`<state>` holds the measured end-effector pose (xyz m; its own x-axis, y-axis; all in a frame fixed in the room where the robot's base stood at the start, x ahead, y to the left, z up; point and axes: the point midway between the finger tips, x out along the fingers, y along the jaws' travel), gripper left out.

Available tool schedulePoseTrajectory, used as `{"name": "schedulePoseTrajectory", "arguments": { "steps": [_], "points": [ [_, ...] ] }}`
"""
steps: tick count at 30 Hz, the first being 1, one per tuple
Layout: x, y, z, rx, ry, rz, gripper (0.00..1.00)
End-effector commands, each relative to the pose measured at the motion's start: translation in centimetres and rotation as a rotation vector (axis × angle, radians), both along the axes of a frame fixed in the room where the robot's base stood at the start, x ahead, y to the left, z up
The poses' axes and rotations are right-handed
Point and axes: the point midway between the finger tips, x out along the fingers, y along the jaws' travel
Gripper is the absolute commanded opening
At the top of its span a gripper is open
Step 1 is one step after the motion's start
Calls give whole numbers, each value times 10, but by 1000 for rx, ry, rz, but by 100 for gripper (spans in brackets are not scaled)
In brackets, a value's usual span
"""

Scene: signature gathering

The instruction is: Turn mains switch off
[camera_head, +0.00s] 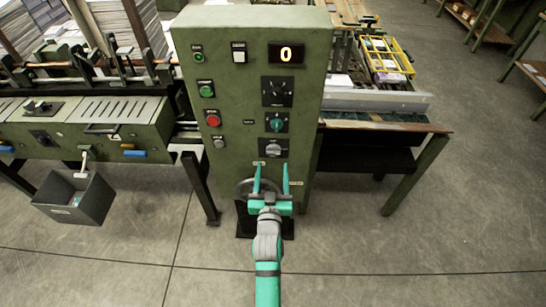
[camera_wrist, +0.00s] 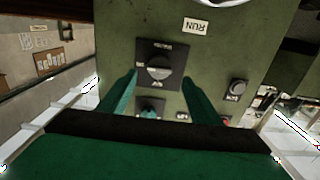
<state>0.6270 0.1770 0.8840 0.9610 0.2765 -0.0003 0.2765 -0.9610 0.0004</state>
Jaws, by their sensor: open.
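The green control cabinet (camera_head: 240,110) stands in the middle of the head view. Low on its front is a grey rotary knob on a dark square plate (camera_head: 274,148), in line below a teal knob (camera_head: 276,122). I cannot read which label is the mains one. In the wrist view, which is upside down, the grey knob (camera_wrist: 159,67) is at the centre and the teal knob (camera_wrist: 150,108) is partly hidden below it. My gripper (camera_head: 271,168) is open and empty just below the grey knob in the head view. Its teal fingers (camera_wrist: 159,80) flank the grey knob in the wrist view, apart from it.
A red button (camera_head: 213,120), green buttons and a display reading 0 (camera_head: 287,54) are higher on the cabinet. A handwheel (camera_head: 243,188) sits beside my gripper. Machine tables flank the cabinet, and a grey bin (camera_head: 75,198) hangs at left. The front floor is clear.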

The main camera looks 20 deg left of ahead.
Motion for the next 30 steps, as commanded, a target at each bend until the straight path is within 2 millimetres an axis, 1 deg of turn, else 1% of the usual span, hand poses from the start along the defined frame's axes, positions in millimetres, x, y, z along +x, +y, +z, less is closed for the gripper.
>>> {"name": "schedulePoseTrajectory", "arguments": {
  "steps": [1, 3, 6, 10, 16, 24, 25, 26, 27, 30],
  "points": [
    [9, 3, 1, 2, -2, 1, 58],
    [21, 6, 1, 1, -1, 0, 58],
    [35, 10, 1, 1, -1, 0, 58],
    [49, 14, 0, 1, -1, 0, 58],
    [59, 17, 0, 0, 0, 0, 58],
    [60, 17, 0, 0, 0, 0, 58],
    [60, 17, 0, 0, 0, 0, 56],
    [60, 17, 0, 0, 0, 0, 48],
    [60, 17, 0, 0, 0, 0, 39],
    [60, 17, 0, 0, 0, 0, 17]
  ]
}}
